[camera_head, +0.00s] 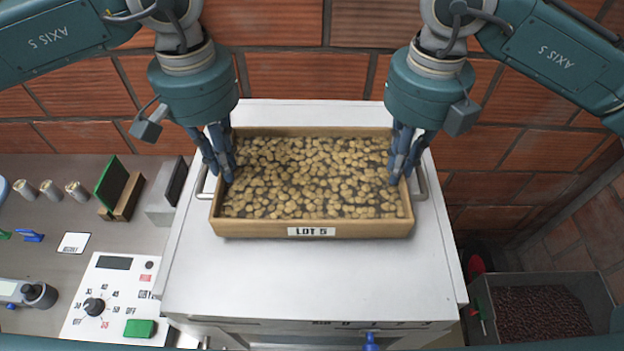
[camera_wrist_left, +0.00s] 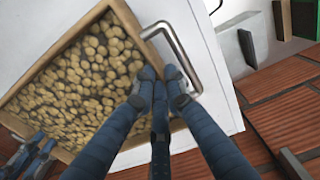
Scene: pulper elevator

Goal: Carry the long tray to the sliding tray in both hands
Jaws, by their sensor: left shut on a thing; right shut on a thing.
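The long tray (camera_head: 312,229) is a shallow wooden box labelled LOT 5, filled with tan beans. In the head view it rests on or just above a white metal top (camera_head: 310,280); I cannot tell which. My left gripper (camera_head: 222,172) is shut on the tray's left end wall, and my right gripper (camera_head: 402,175) is shut on its right end wall. The left wrist view shows the blue fingers of my left gripper (camera_wrist_left: 160,85) at the tray's end wall (camera_wrist_left: 130,25), beside a metal handle (camera_wrist_left: 172,45). I cannot make out a separate sliding tray.
A grey counter (camera_head: 40,185) on the left holds a control panel (camera_head: 110,295) with a dial, several small cups and a green-faced block (camera_head: 112,183). A grey bin of dark red beans (camera_head: 540,312) stands low at the right. A brick wall (camera_head: 290,85) is behind.

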